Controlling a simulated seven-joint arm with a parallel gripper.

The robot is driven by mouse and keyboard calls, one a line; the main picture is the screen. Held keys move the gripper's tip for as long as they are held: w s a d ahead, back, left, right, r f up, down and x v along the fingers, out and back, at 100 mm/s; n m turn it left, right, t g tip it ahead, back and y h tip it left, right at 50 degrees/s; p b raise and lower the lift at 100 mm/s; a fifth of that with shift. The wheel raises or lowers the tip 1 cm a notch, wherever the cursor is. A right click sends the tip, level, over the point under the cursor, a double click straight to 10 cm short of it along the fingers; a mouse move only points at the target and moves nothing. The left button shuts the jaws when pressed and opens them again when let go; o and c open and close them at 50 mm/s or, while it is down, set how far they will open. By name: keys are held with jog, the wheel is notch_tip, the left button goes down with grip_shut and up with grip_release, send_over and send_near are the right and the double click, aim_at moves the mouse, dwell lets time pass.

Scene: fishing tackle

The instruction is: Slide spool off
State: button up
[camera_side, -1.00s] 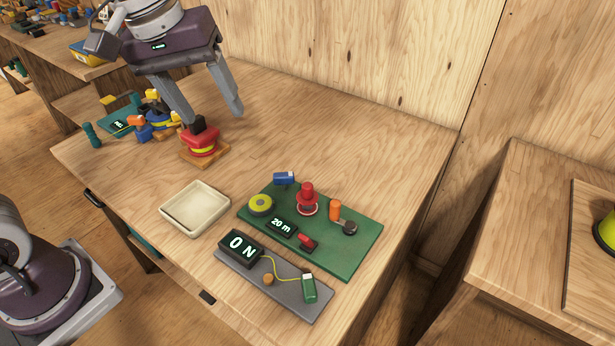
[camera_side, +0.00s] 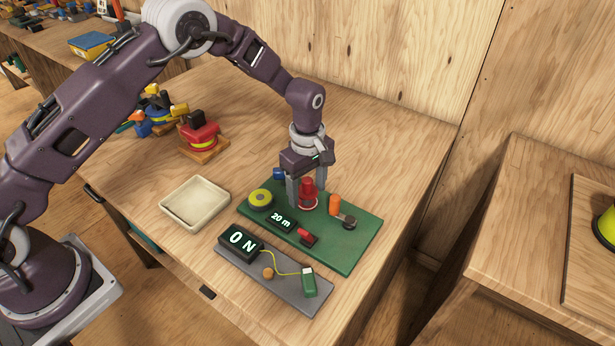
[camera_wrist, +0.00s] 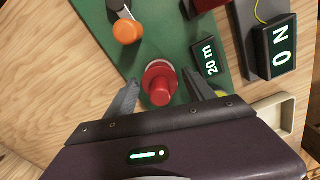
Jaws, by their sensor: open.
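A red spool-like piece (camera_side: 307,188) with a knob on top and a wider round flange at its base stands upright on the green board (camera_side: 350,250). In the wrist view the red piece (camera_wrist: 160,90) lies between the two fingers. My gripper (camera_side: 305,200) points down over the board, open, with one finger on each side of the red piece. In the wrist view my gripper (camera_wrist: 160,78) shows gaps beside the knob; contact with the flange is unclear. A yellow-green round spool (camera_side: 260,199) lies on the board to the left. The fingers partly hide the board behind.
The board also carries a "20 m" display (camera_side: 281,220), an orange post (camera_side: 334,204), a red switch (camera_side: 306,236) and a blue block (camera_side: 279,174). An empty cream tray (camera_side: 224,212) is left. A grey plate (camera_side: 290,293) with a "0 N" display (camera_side: 241,240) lies in front.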

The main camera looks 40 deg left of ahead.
aim_at(307, 180)
jog(key=c, duration=1.3)
jog(key=shift+r, duration=2.55)
